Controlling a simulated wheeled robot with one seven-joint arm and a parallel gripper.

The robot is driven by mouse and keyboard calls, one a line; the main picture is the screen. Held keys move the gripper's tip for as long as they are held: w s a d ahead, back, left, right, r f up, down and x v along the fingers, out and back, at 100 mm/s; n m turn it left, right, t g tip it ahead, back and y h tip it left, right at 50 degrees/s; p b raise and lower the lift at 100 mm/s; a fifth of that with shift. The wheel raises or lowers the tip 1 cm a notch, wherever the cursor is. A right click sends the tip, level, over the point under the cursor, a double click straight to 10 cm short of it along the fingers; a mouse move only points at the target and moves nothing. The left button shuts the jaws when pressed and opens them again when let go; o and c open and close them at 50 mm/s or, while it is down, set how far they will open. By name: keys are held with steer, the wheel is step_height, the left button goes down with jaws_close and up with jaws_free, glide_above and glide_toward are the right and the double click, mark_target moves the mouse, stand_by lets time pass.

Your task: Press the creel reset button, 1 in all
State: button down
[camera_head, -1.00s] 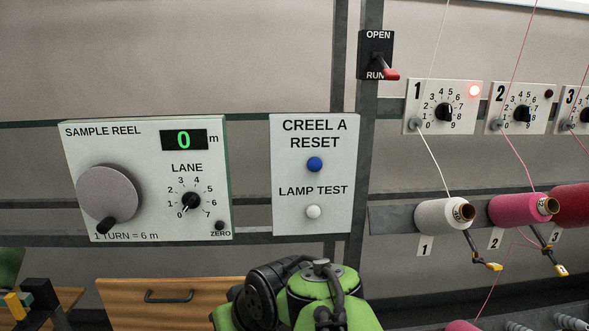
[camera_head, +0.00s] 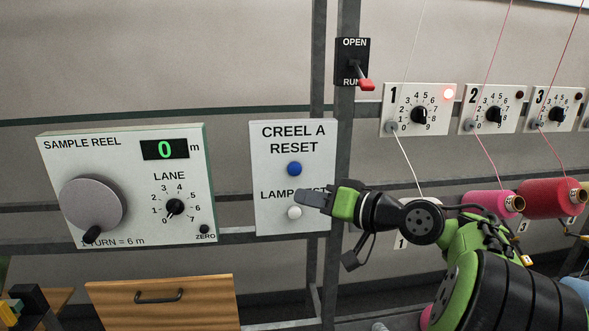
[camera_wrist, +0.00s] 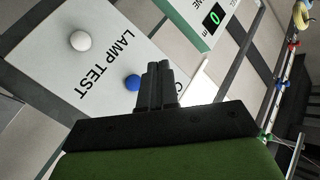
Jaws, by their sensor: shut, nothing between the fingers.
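The blue creel reset button (camera_head: 294,169) is on a white panel (camera_head: 265,218), under the words CREEL A RESET. The white lamp test button (camera_head: 294,213) is below it on the same panel. My gripper (camera_head: 301,198) is shut and empty, in front of the panel, its tips overlapping the LAMP TEST label in the head view. In the wrist view the shut fingers (camera_wrist: 158,72) point toward the panel, with the blue button (camera_wrist: 132,82) just beside them and partly close to their edge. Whether the tips touch the panel cannot be told.
The sample reel box (camera_head: 130,222) with a crank and a lane dial is to the left. An OPEN/RUN lever (camera_head: 366,84) is above right, its red handle down at RUN. Numbered dial plates (camera_head: 420,95) and yarn cones (camera_head: 490,203) are at right; lamp 1 glows red.

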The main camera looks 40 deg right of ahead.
mark_target(295, 169)
steer(key=shift+d, duration=0.1)
steer(key=shift+w+d+p, duration=0.45)
steer(key=shift+w+d, duration=0.35)
steer(key=shift+w, duration=0.4)
steer(key=shift+w+d+p, duration=0.45)
steer(key=shift+w+d, duration=0.35)
steer(key=shift+w, duration=0.45)
steer(key=shift+w+d+p, duration=0.45)
steer(key=shift+w+d, duration=0.35)
steer(key=shift+w, duration=0.4)
steer(key=shift+w+d, duration=0.25)
steer(key=shift+w, duration=0.1)
